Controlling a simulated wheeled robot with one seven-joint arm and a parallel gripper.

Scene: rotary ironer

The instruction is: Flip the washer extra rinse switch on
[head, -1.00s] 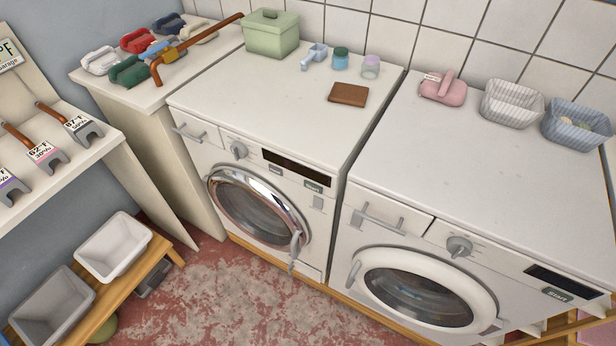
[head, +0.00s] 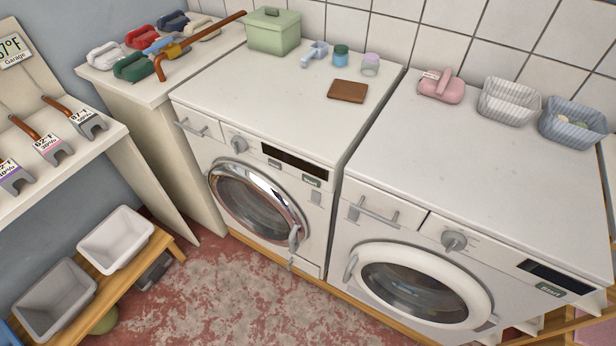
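Two white front-loading machines stand side by side in the head view. The right machine (head: 440,150) has a white-rimmed door (head: 420,286), a knob (head: 454,241) and a display (head: 555,275). Which one is the washer I cannot tell for sure. No control is readable as the extra rinse switch. My gripper is not in view.
A green box (head: 273,32), small jars, a brown flat item (head: 348,91), a pink item (head: 441,87) and two baskets stand on the machines. A wooden bench (head: 160,247) with bins is at the left. Floor (head: 230,300) before the machines is clear.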

